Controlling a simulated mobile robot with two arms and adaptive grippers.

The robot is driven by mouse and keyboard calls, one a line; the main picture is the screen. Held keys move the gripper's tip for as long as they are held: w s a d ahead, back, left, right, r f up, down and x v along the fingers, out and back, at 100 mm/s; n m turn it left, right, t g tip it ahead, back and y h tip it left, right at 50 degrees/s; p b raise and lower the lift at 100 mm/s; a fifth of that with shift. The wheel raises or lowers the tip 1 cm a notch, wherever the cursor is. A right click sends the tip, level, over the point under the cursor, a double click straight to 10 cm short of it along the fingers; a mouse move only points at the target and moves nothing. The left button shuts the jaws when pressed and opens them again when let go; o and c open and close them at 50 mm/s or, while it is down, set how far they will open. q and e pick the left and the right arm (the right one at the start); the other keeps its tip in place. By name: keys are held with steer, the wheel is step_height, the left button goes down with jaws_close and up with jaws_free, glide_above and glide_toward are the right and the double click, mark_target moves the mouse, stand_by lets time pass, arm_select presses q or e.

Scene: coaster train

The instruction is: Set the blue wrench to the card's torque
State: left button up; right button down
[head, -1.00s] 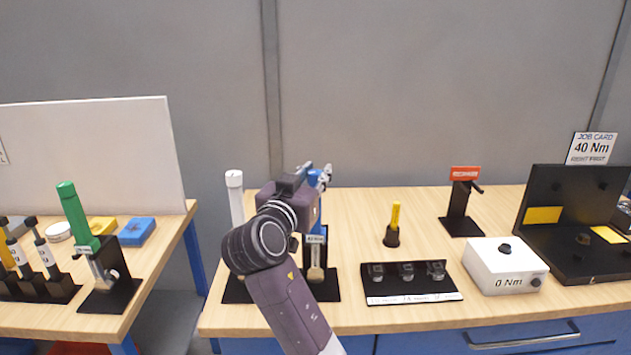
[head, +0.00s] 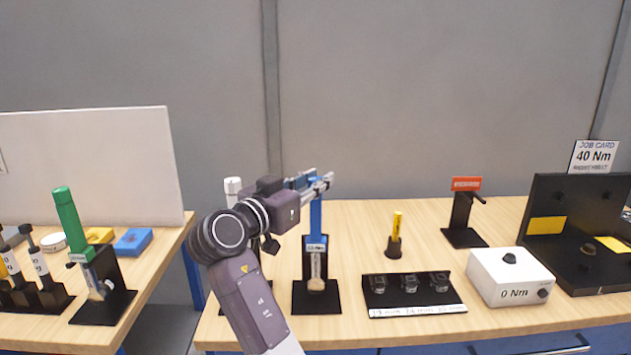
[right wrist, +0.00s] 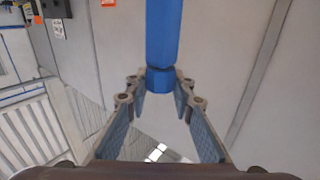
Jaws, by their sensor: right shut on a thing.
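The blue wrench (head: 316,218) stands upright in a black stand (head: 317,301). A small white label on it ends in Nm, but its number is too small to read surely. My right gripper (head: 318,183) is shut on the top part of its blue handle. The right wrist view shows the blue handle (right wrist: 160,45) between the fingers (right wrist: 160,88). The job card (head: 595,156) at the far right reads 40 Nm. My left gripper is not in view.
A white-handled wrench (head: 233,187) stands behind my right arm. To the right are a socket tray (head: 412,309), a yellow-handled tool (head: 396,226), a red-signed stand (head: 466,184), a white box reading 0 Nm (head: 510,277) and a black case (head: 560,200). A green wrench (head: 70,219) stands on the left table.

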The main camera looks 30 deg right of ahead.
steer(key=c, duration=1.6)
jaws_free()
steer(key=v, duration=0.7)
steer(key=shift+a, duration=0.2)
